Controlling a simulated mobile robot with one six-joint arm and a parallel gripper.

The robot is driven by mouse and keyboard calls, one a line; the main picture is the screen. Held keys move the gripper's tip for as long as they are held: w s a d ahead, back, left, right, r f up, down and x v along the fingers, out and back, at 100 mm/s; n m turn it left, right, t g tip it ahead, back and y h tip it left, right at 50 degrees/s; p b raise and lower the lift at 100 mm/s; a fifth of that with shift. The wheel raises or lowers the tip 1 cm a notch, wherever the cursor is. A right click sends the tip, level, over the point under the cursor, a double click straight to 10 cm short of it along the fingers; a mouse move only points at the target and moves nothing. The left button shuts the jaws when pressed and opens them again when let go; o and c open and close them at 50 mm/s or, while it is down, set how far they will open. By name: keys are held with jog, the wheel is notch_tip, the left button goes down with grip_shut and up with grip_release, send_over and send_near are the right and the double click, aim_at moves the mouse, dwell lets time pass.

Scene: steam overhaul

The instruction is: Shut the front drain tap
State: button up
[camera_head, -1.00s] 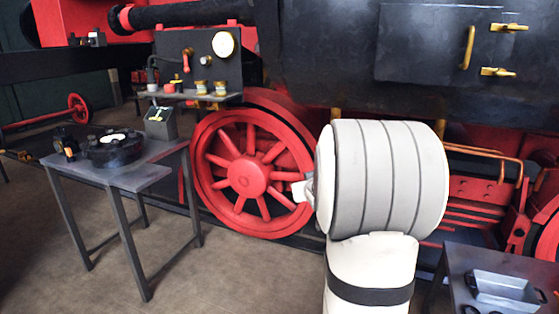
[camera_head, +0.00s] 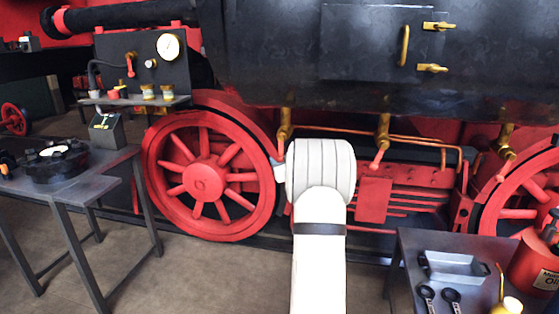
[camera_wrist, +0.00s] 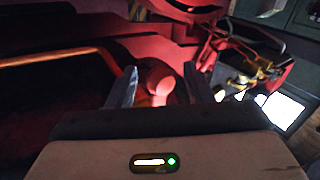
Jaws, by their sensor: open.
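Three brass drain taps hang in a row under the dark boiler in the head view: a left one (camera_head: 285,125), a middle one (camera_head: 383,130) and a right one (camera_head: 506,140). The middle one has a red handle (camera_head: 376,160) angled down. The left tap's lower part is hidden behind my white arm. In the wrist view, my gripper (camera_wrist: 163,74) is open, with a grey finger on each side of a red round-ended handle (camera_wrist: 158,82). I cannot tell whether the fingers touch it. In the head view my arm mostly hides the gripper.
A red spoked wheel (camera_head: 203,178) stands left of my arm, another at the far right. A copper pipe (camera_head: 350,131) runs behind the taps. A grey table (camera_head: 75,188) stands at left. A bench with a tray (camera_head: 452,268), spanners and an oil can stands at lower right.

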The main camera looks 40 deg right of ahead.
jog(key=shift+w, duration=0.25)
